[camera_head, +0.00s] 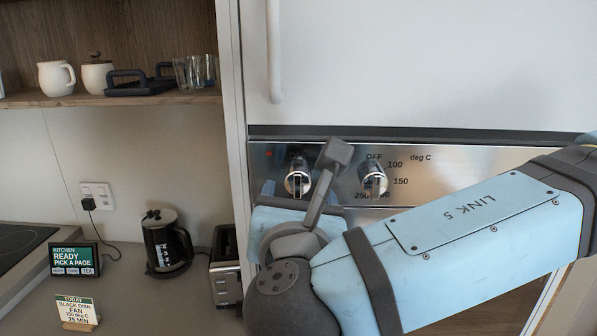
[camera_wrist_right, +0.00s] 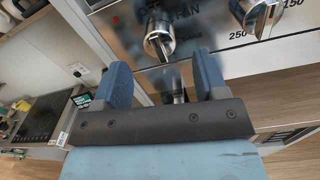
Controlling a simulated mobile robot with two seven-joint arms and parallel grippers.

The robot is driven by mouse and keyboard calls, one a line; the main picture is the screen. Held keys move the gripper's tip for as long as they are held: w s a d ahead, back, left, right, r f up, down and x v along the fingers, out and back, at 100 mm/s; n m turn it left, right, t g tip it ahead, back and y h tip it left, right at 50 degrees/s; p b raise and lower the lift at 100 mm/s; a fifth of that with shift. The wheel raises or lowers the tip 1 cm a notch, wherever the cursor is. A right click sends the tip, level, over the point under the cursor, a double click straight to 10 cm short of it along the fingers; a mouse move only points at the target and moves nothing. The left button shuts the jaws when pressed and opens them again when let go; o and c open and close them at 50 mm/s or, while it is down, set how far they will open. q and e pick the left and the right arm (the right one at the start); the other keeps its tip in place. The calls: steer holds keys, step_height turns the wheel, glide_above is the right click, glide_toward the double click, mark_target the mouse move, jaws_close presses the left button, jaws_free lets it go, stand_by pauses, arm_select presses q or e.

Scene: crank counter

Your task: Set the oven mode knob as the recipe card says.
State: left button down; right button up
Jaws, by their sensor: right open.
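The recipe card (camera_head: 77,312) stands on the counter at lower left and reads TODAY, BLACK DISH, FAN, 150 deg C, 25 MIN. The left oven knob (camera_head: 298,182) is silver, with its grip bar near upright; its labels are mostly covered or unclear. It also shows in the right wrist view (camera_wrist_right: 158,40). The right knob (camera_head: 373,178) bears OFF and degree marks. My right gripper (camera_wrist_right: 163,78) is open and empty, its two blue fingers short of the left knob, which lies beyond the gap. My left gripper is not in view.
The steel oven panel (camera_head: 470,165) has a red light (camera_head: 268,154) at its left end. A toaster (camera_head: 225,268), a kettle (camera_head: 166,243) and a kitchen display (camera_head: 75,261) stand left on the counter. A white cabinet door (camera_head: 430,65) is above the panel.

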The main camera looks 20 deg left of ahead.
mark_target(298, 187)
steer(key=p+x, duration=0.1)
steer(key=x, duration=0.3)
steer(key=shift+w+a, duration=0.15)
steer(key=shift+w, duration=0.25)
steer(key=shift+f, duration=0.1)
steer(key=c, duration=0.9)
